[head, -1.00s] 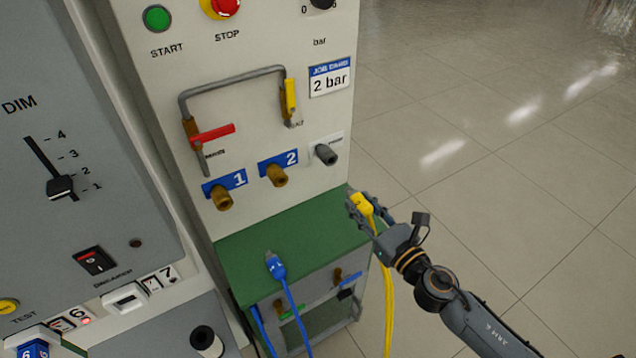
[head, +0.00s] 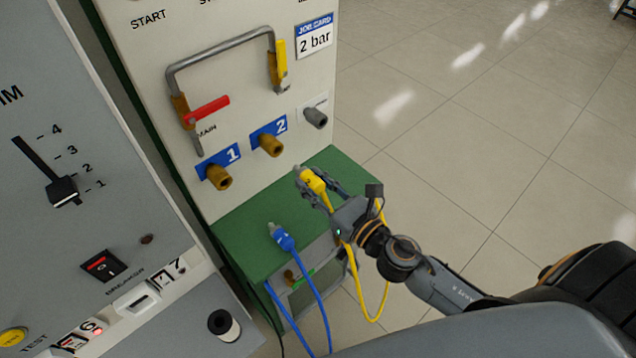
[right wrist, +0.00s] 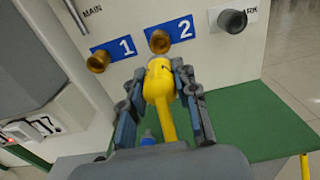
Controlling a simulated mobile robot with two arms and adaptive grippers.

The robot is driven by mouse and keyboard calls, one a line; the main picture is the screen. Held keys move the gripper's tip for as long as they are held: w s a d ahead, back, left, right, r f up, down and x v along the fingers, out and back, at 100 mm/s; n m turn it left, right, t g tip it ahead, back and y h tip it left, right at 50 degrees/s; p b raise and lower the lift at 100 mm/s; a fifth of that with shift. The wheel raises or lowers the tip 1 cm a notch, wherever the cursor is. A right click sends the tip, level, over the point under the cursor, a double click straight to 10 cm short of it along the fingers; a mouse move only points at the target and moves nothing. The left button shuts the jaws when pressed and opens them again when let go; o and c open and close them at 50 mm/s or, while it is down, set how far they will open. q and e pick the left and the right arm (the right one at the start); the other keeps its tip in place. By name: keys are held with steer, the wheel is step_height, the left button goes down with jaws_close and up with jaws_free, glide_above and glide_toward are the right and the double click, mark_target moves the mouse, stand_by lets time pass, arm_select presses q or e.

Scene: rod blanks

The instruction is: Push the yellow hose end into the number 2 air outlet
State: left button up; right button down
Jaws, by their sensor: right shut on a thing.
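The yellow hose end (head: 314,181) is held in my right gripper (head: 318,188), which is shut on it above the green ledge. In the right wrist view the yellow hose end (right wrist: 159,82) sits between the fingers, its tip just below the number 2 air outlet (right wrist: 159,41) in the picture. In the head view the brass number 2 outlet (head: 271,145) is up and left of the hose end, with a visible gap. The yellow hose (head: 361,290) hangs down in a loop. My left gripper is not in view.
The brass number 1 outlet (head: 219,177) is left of number 2, and a grey outlet (head: 316,117) is to its right. A blue hose end (head: 283,238) lies on the green ledge (head: 240,235). A red-handled valve (head: 206,110) is above. The grey control panel (head: 60,130) stands at left.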

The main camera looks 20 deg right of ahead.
mark_target(299, 168)
steer(key=shift+w+a+r, duration=0.1)
steer(key=shift+w+r, duration=0.05)
steer(key=shift+w, duration=0.4)
steer(key=shift+w+a+p, duration=0.15)
steer(key=shift+w+p, duration=0.2)
steer(key=shift+w+a, duration=0.1)
steer(key=shift+w, duration=0.3)
steer(key=shift+w+a, duration=0.25)
steer(key=shift+w, duration=0.35)
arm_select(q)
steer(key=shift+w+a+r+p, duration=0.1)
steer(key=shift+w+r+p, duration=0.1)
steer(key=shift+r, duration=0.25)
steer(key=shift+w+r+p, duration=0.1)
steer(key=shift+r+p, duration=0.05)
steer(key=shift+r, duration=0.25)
arm_select(e)
steer(key=shift+w+a, duration=0.15)
steer(key=shift+w, duration=0.25)
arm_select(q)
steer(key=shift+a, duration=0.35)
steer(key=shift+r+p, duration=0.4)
arm_select(e)
steer(key=shift+x, duration=1.5)
steer(key=shift+w, duration=0.2)
